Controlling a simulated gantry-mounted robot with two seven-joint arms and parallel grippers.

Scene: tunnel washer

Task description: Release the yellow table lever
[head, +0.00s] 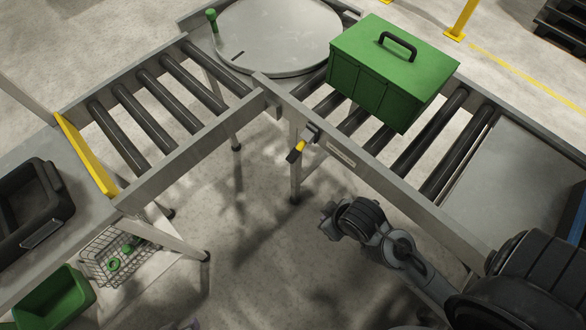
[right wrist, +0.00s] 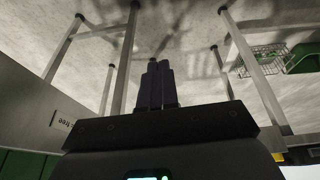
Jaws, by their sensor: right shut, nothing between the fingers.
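The yellow table lever (head: 300,147) has a black end and hangs from a bracket on the side of the conveyor frame, near the corner by the round turntable (head: 285,35). It points down and to the left in the head view. My right gripper (head: 327,217) is below and to the right of the lever, apart from it. Its fingers (right wrist: 155,84) are together and empty in the right wrist view. A small yellow patch shows at the right wrist view's lower right edge; I cannot tell whether it is the lever. My left gripper is not in view.
A green case (head: 385,75) stands on the right rollers. A green-topped post (head: 211,22) rises beside the turntable. A yellow bar (head: 85,152) crosses the left conveyor's end near a black bin (head: 60,195). A wire basket (head: 110,262) is underneath. Table legs stand near my right gripper.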

